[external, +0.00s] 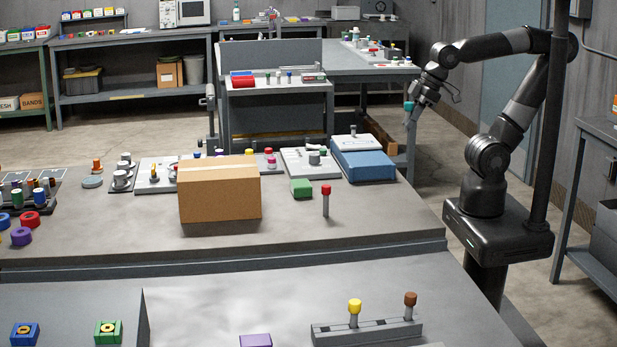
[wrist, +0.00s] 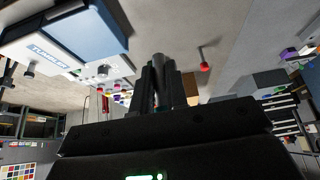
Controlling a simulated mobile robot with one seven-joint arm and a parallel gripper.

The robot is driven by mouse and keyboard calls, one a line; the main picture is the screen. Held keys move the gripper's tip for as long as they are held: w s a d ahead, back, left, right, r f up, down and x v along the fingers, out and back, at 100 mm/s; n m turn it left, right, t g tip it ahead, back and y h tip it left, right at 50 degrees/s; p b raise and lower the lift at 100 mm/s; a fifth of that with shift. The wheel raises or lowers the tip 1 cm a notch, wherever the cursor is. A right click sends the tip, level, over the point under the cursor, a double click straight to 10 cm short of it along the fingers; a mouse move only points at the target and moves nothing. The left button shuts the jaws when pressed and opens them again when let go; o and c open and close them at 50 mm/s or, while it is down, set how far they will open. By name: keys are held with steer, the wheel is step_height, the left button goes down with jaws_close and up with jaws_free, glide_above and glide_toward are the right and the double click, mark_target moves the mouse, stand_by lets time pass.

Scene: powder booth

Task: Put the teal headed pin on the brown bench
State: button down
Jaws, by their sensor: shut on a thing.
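My gripper (external: 412,98) is shut on the teal headed pin (external: 408,106) in the external view. The pin's teal head is up at the jaws and a grey shank shows below it. The pin hangs in the air to the right of the brown bench (external: 375,222), beyond its back right corner. The brown bench has a brownish-grey top and carries many things.
A red headed pin (external: 326,200) stands upright on the bench. A cardboard box (external: 220,190), a green block (external: 301,188) and a blue case (external: 364,165) stand nearby. The bench's right front top is clear. A rack (external: 367,332) holds yellow and brown headed pins on the nearer grey bench.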

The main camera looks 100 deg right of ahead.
steer(key=w+f, duration=0.2)
steer(key=w, duration=1.9)
steer(key=w+f, duration=0.4)
steer(key=w, duration=0.2)
steer(key=w+f, duration=0.5)
steer(key=w, duration=0.1)
steer(key=w+f, duration=0.4)
steer(key=w, duration=0.3)
steer(key=shift+w+d+f, duration=0.1)
steer(key=shift+d+f, duration=0.05)
steer(key=shift+f, duration=0.05)
steer(key=shift+d, duration=0.4)
steer(key=s+d+r+n, duration=0.1)
steer(key=s+d+r, duration=0.15)
steer(key=d, duration=0.25)
steer(key=s+d+r+n+y, duration=0.1)
steer(key=s+d+r, duration=0.15)
steer(key=d, duration=0.25)
steer(key=s+d+r+n, duration=0.1)
steer(key=d+r, duration=0.2)
steer(key=d, duration=0.2)
glide_above(267, 194)
steer(key=shift+g, duration=0.3)
step_height(267, 194, down, 7)
steer(key=shift+f, duration=2.05)
